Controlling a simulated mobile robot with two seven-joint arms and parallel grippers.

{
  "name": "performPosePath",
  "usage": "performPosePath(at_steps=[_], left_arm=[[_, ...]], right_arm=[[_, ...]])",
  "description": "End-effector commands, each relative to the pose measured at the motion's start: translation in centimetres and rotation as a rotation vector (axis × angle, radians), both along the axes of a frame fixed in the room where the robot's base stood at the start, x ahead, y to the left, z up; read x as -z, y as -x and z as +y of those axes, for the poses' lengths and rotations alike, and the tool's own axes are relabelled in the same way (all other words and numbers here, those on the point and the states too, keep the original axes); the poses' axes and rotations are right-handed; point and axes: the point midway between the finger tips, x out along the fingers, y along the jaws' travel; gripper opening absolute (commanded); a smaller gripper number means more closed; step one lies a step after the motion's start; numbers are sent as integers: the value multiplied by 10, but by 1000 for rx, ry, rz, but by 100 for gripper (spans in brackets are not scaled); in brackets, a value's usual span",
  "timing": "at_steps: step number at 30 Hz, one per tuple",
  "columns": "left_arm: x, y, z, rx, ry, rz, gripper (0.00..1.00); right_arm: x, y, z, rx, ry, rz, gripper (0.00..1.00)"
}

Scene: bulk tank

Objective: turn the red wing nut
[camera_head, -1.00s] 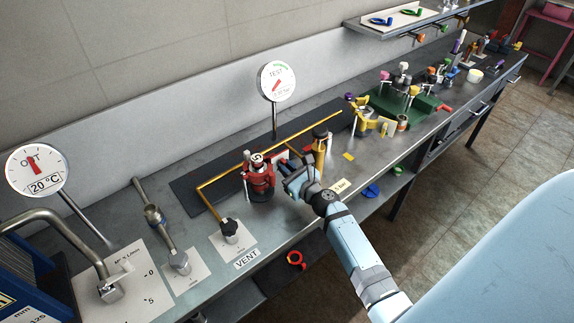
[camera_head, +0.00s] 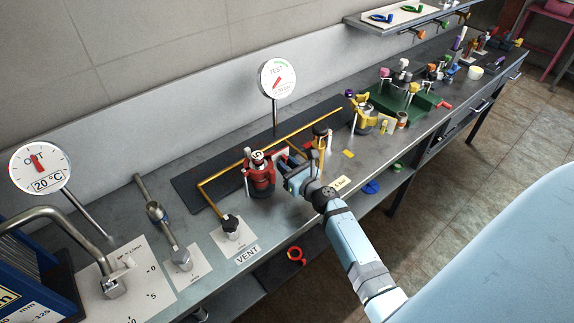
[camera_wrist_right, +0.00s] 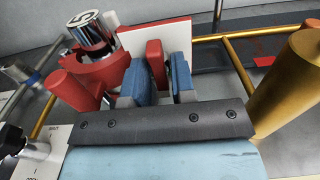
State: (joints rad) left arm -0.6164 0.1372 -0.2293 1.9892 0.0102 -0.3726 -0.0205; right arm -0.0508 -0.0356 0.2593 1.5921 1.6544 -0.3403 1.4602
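A flat red wing (camera_wrist_right: 155,60), which looks like part of the red wing nut, stands between the two blue fingers of my right gripper (camera_wrist_right: 161,72). The fingers are close on either side of the wing; I cannot tell whether both press on it. In the head view, my right gripper (camera_head: 294,175) is just right of the red fitting. My left gripper is not in view.
A brass pipe (camera_head: 262,151) runs behind the red fitting, and a brass post (camera_head: 319,140) stands close to the right of my gripper. Round gauges (camera_head: 277,80) rise behind. A green tray (camera_head: 415,108) with parts is farther right. The bench front is mostly clear.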

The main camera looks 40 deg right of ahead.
Motion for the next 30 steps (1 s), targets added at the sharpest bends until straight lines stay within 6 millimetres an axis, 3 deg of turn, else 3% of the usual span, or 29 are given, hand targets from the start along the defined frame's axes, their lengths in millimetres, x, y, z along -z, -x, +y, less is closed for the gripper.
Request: performPosePath(at_steps=[11, 24, 30], left_arm=[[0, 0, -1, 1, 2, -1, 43], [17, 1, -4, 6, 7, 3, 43], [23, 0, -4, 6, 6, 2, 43]], right_arm=[[2, 9, -1, 0, 1, 2, 23], [4, 102, -8, 1, 1, 2, 23], [2, 129, -10, 0, 0, 1, 23]])
